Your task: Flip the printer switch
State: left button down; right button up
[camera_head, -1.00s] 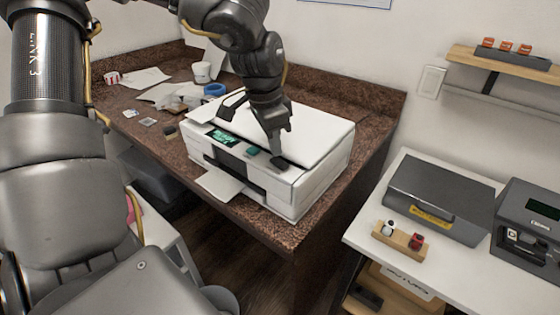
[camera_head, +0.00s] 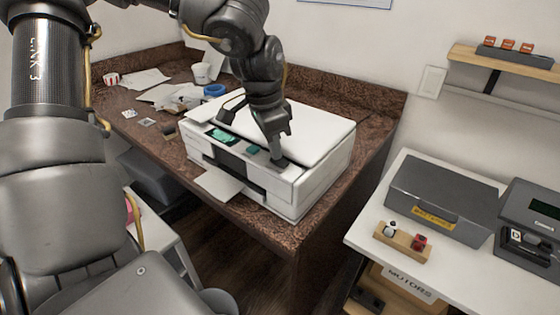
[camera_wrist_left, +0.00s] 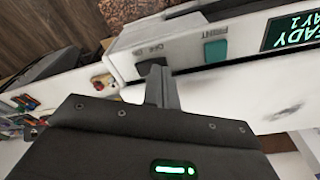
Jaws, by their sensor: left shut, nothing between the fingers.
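The white printer (camera_head: 318,150) stands on the brown speckled counter. Its front panel has a green lit display (camera_head: 222,136) and a teal button (camera_head: 253,149). In the left wrist view the display (camera_wrist_left: 292,30) reads in part "READY", and the teal button (camera_wrist_left: 216,50) is labelled "PRINT". A dark switch (camera_wrist_left: 152,66) sits beside an "OFF" label. My left gripper (camera_head: 277,160) is shut and empty, with its tips at the switch end of the panel. In the left wrist view its fingers (camera_wrist_left: 160,88) partly cover the switch; I cannot tell whether they touch it. My right gripper is not in view.
A blue tape roll (camera_head: 214,90), a white cup (camera_head: 202,73) and papers lie on the counter behind the printer. At right, a white table holds a grey case (camera_head: 440,195) and a small wooden holder (camera_head: 402,240). The printer's paper tray (camera_head: 219,184) sticks out in front.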

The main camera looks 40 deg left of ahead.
pick_arm(q)
jog(key=shift+f, duration=0.1)
jog(key=shift+d+r, duration=0.1)
jog(key=shift+r, duration=0.3)
notch_tip(320, 180, up, 6)
jog(key=p, duration=0.3)
jog(key=shift+r, duration=0.2)
dwell(0.5)
